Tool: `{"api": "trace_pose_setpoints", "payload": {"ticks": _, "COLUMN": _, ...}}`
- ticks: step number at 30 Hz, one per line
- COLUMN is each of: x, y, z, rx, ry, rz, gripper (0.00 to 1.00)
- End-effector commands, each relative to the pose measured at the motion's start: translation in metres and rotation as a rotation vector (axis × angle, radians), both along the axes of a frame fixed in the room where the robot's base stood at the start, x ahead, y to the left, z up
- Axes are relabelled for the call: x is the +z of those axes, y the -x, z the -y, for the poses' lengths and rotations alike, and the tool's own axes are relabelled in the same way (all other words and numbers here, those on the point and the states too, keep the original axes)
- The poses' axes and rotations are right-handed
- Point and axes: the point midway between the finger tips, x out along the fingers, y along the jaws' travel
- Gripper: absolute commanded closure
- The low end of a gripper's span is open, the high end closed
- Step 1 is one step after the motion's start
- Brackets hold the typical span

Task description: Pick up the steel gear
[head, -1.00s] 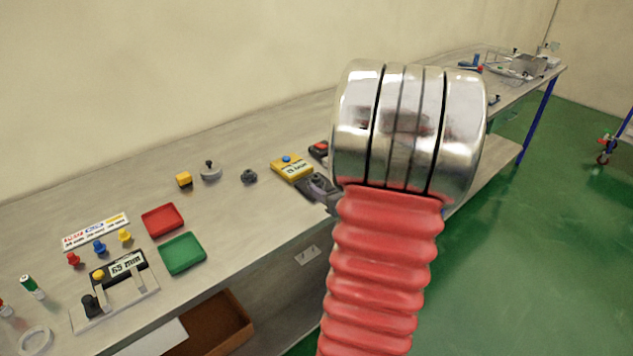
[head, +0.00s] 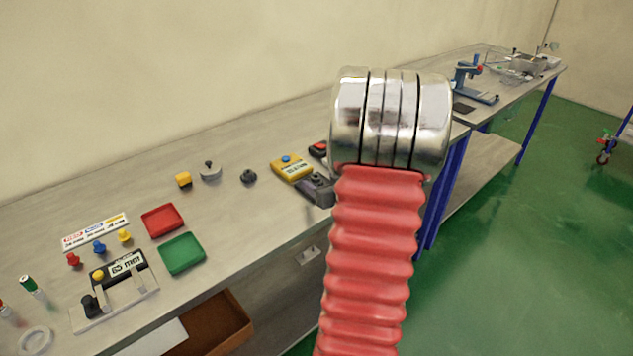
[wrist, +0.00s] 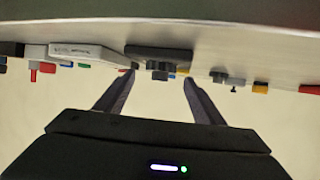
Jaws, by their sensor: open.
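The small dark grey piece with a raised hub (head: 248,176) looks like the steel gear. It lies on the bench between the round grey lid and the yellow device. In the wrist view, which looks upside down, it seems to be the small dark piece (wrist: 219,76) to the right of my fingers. My gripper (wrist: 161,78) is open, with nothing between its fingers. The fingers point toward a dark flat device with a knob (wrist: 158,54). In the head view my arm hides the gripper.
The round grey lid with a knob (head: 210,171) and a yellow block (head: 184,180) stand left of the gear. The yellow device (head: 291,167) and the grey device (head: 318,188) are to its right. Red (head: 162,220) and green (head: 182,254) trays lie nearer. Bench behind the gear is clear.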

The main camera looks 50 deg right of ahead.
Motion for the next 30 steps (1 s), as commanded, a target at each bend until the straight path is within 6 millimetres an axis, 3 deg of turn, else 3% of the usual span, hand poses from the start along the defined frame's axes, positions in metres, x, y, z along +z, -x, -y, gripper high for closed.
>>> {"api": "trace_pose_setpoints", "payload": {"ticks": 7, "x": -0.01, "y": -0.019, "z": 0.01, "rx": 0.002, "ry": 0.0, "rz": -0.001, "gripper": 0.37}}
{"api": "trace_pose_setpoints", "payload": {"ticks": 24, "x": -0.01, "y": -0.02, "z": 0.01, "rx": 0.001, "ry": -0.001, "rz": -0.001, "gripper": 0.37}}
{"api": "trace_pose_setpoints", "payload": {"ticks": 30, "x": -0.01, "y": -0.02, "z": 0.01, "rx": 0.001, "ry": -0.001, "rz": -0.001, "gripper": 0.51}}
